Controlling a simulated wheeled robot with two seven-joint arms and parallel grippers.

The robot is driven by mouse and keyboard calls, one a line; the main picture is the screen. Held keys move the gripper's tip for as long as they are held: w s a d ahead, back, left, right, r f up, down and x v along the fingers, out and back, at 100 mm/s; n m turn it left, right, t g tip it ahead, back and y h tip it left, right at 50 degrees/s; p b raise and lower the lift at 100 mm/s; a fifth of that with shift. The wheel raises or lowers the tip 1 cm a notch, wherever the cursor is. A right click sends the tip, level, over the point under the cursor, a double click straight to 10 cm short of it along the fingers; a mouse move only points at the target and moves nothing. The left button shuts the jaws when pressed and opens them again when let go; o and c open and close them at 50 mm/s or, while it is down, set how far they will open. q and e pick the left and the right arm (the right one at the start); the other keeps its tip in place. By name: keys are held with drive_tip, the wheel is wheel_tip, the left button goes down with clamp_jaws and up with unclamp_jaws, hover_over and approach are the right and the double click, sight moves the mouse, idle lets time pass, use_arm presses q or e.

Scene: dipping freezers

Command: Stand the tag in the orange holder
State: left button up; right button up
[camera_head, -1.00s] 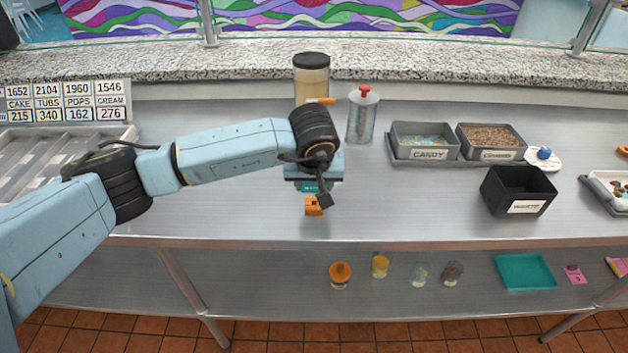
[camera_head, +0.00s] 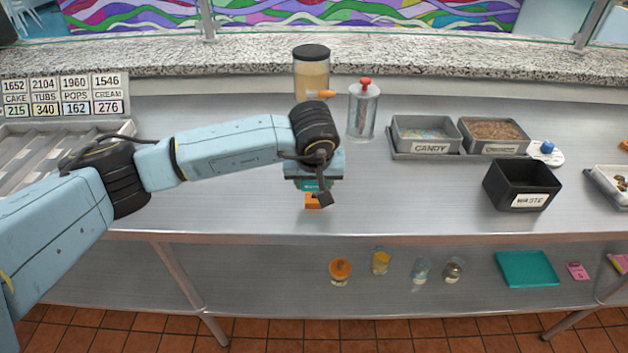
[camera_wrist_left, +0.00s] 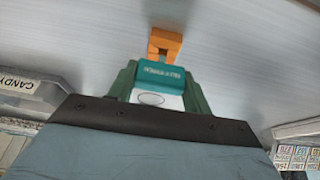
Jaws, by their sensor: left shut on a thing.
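The tag (camera_wrist_left: 163,75) is a small teal piece with pale lettering. My left gripper (camera_wrist_left: 160,90), with green fingers, is shut on it. The orange holder (camera_wrist_left: 165,42) is a small slotted block on the steel counter, just beyond the tag in the left wrist view. The tag's edge overlaps the holder's near part there; I cannot tell if they touch. In the head view the left gripper (camera_head: 315,180) hangs over the holder (camera_head: 313,201) and hides part of it, with a bit of the teal tag (camera_head: 309,187) showing. My right gripper is not in view.
A tan jar (camera_head: 312,75) and a red-topped glass dispenser (camera_head: 363,112) stand behind the gripper. To the right are a candy bin (camera_head: 430,149) and a black waste bin (camera_head: 520,188). The counter (camera_head: 420,210) around the holder is clear.

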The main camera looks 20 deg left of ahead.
use_arm(q)
drive_tip(key=shift+f, duration=0.15)
drive_tip(key=shift+f+b, duration=0.15)
drive_tip(key=shift+b, duration=0.3)
idle(1.1)
drive_tip(key=shift+f+b, duration=0.3)
drive_tip(key=shift+b, duration=0.3)
idle(0.5)
drive_tip(key=shift+f+b, duration=0.55)
drive_tip(key=shift+b, duration=0.65)
idle(0.5)
drive_tip(key=o, duration=1.1)
drive_tip(key=shift+o, duration=0.2)
